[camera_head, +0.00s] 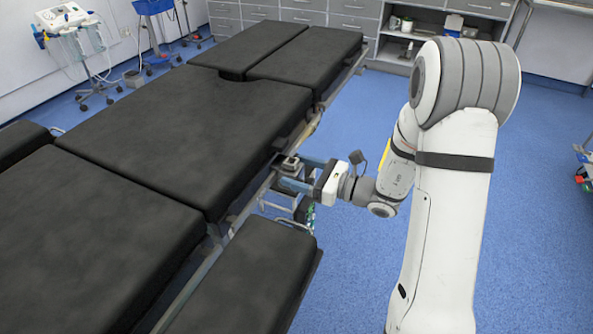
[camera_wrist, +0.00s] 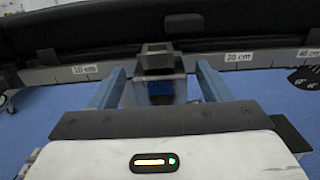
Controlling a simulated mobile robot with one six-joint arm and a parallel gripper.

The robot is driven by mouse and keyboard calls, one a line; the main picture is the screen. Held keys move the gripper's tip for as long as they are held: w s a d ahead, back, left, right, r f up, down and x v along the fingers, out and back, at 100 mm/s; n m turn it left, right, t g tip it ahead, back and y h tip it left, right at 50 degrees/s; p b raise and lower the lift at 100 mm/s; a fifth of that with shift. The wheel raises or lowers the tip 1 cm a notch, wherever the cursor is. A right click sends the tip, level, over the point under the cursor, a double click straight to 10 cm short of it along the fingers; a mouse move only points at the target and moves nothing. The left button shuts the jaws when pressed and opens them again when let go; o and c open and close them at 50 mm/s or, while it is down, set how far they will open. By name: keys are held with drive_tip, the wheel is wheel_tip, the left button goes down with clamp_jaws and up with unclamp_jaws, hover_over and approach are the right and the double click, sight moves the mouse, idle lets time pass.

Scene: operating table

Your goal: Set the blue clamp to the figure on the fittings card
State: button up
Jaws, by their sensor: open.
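The clamp (camera_wrist: 158,60) sits on the table's side rail (camera_wrist: 40,76), a dark grey block on top with a blue part below it. In the head view the clamp (camera_head: 287,163) shows small at the edge of the black table. My gripper (camera_wrist: 160,78) is open, with one blue-grey finger on each side of the clamp and a visible gap at each side. In the head view my gripper (camera_head: 307,176) reaches to the rail from the right. The rail labels read 10 cm to the left, and 30 cm and 40 cm to the right. I make out no fittings card.
The black operating table (camera_head: 175,130) fills the left, with a separate pad (camera_head: 250,285) below the rail. A dark round part (camera_wrist: 305,78) hangs near the rail's right end. Blue floor (camera_head: 350,270) is clear to the right of the table. Drawers stand at the back.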

drive_tip(key=v, duration=0.7)
drive_tip(key=shift+p, duration=0.3)
drive_tip(key=shift+s, duration=0.1)
